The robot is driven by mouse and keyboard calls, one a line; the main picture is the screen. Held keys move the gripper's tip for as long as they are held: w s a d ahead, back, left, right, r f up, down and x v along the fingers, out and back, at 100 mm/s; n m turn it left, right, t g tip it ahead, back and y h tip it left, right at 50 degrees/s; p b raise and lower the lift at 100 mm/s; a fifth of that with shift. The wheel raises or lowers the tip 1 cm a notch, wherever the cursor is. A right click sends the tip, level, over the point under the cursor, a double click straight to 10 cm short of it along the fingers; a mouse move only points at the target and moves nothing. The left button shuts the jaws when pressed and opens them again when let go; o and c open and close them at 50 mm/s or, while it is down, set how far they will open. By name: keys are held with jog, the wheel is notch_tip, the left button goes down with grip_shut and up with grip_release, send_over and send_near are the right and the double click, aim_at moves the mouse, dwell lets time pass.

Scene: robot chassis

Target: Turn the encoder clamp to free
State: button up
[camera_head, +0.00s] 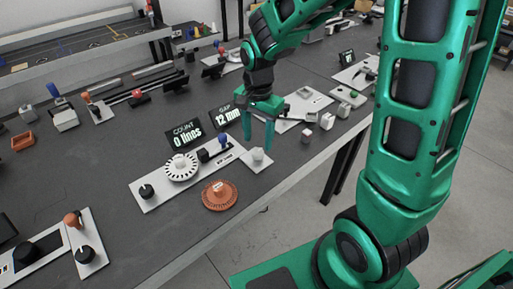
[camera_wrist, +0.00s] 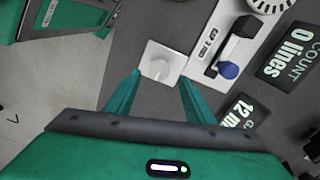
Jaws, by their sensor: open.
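A white encoder panel (camera_head: 157,194) lies near the table's front edge with a white slotted disc (camera_head: 181,166), a black knob (camera_head: 147,191) and a dark slider block (camera_head: 203,155). A blue-topped knob (camera_head: 222,140) stands at its far end; it also shows in the wrist view (camera_wrist: 229,70). A small white plate with a white knob (camera_head: 258,154) sits beside the panel; the knob also shows in the wrist view (camera_wrist: 158,67). I cannot tell for certain which part is the clamp. My gripper (camera_head: 258,143) is open and points down over the white knob, with nothing held between its fingers.
Displays behind the panel read "COUNT 0 lines" (camera_head: 187,134) and "GAP 12 mm" (camera_head: 227,115). An orange slotted disc (camera_head: 220,195) lies in front. Small blocks (camera_head: 327,121) and other devices stand to the right.

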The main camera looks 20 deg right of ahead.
aim_at(258, 150)
jog(key=shift+f, duration=2.5)
jog(key=c, duration=1.1)
